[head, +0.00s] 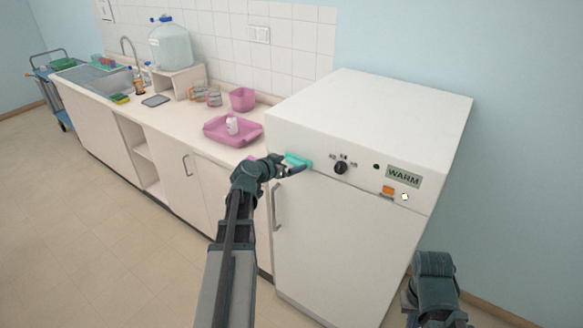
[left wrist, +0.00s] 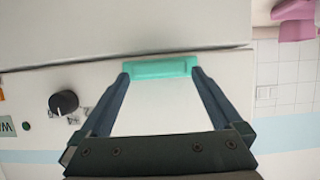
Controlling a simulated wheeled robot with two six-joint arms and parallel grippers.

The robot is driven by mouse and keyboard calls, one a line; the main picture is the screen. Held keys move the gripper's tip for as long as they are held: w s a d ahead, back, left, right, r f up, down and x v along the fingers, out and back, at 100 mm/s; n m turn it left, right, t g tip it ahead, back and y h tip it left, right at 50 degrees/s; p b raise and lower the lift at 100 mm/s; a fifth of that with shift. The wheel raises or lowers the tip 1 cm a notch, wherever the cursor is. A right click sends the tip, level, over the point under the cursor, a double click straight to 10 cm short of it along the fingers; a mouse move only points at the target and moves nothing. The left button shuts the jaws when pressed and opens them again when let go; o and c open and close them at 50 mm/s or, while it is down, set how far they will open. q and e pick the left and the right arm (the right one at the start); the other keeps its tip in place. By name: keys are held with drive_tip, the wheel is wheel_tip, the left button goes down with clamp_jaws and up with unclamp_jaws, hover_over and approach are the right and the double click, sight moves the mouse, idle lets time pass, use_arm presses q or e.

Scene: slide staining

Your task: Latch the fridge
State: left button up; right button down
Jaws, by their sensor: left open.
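The fridge (head: 350,240) is a white cabinet with a "WARM" label, a black knob (head: 340,168) and a grey door handle (head: 277,207). Its door looks flush with the body. A teal latch (head: 297,160) sits at the upper left of its front, by the seam above the door. My left gripper (head: 293,168) is at the latch. In the left wrist view, the latch (left wrist: 160,68) lies between the tips of the open left fingers (left wrist: 160,82); contact is unclear. Part of my right arm shows at the lower right, but its fingers are not visible.
A counter (head: 190,125) runs left from the fridge, with a pink tray (head: 215,133) holding a white bottle, a pink tub (head: 243,99) and glass jars. A water container (head: 170,45) stands behind. The floor in front is clear.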

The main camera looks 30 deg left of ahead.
use_arm(q)
drive_tip(key=shift+w+f, duration=0.2)
drive_tip(key=shift+w, duration=0.3)
drive_tip(key=c, duration=1.1)
drive_tip(key=shift+o, duration=0.2)
